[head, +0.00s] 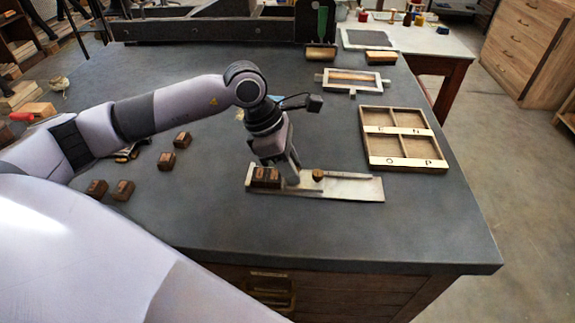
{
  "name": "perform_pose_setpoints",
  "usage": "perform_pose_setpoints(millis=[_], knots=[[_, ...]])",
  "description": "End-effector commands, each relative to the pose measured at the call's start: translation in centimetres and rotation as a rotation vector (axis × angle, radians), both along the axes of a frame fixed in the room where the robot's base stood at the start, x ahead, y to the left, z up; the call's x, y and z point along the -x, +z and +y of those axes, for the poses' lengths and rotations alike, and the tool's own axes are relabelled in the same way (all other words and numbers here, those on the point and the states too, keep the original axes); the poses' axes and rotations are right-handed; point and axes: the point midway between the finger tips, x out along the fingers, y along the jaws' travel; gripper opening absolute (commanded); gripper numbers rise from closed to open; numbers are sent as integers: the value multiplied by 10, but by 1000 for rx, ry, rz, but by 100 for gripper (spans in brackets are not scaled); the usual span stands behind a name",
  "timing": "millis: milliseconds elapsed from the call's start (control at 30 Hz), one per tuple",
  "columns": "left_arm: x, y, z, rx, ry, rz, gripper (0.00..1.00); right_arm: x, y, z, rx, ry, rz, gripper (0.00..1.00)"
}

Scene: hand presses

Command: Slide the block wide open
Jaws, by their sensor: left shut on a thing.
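A long, shallow metal tray (350,189) lies on the dark worktop near its front edge. Two small brown wooden blocks (266,177) stand side by side at its left end. My left gripper (282,177) points down at the tray, beside the right-hand wooden block and left of the knob. One finger shows just right of that block; the other is largely hidden. It appears shut on the right-hand block, though the contact is hard to see. My right gripper is not in view.
Several loose wooden blocks (167,160) lie on the worktop at the left. A wooden case (447,150) with lettered compartments stands at the right. A pale frame (352,80) lies behind. The tray's right end is clear of blocks.

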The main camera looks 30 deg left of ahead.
Motion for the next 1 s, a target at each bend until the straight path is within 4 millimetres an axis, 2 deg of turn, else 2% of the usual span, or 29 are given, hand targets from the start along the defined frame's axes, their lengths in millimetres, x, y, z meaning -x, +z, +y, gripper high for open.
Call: perform_pose_setpoints(millis=[300,500,633,933,967,1000], knots=[[-25,-3,-55,3,-5,-5,0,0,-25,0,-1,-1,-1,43],[-37,-1,-82,3,-2,-4,0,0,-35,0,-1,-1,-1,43],[-40,0,-89,1,-1,-3,0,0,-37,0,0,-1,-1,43],[-41,1,-89,1,0,-3,0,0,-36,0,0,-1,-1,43],[-41,1,-89,1,0,-3,26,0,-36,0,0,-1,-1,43],[-40,1,-89,1,0,-3,40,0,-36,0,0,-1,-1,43]])
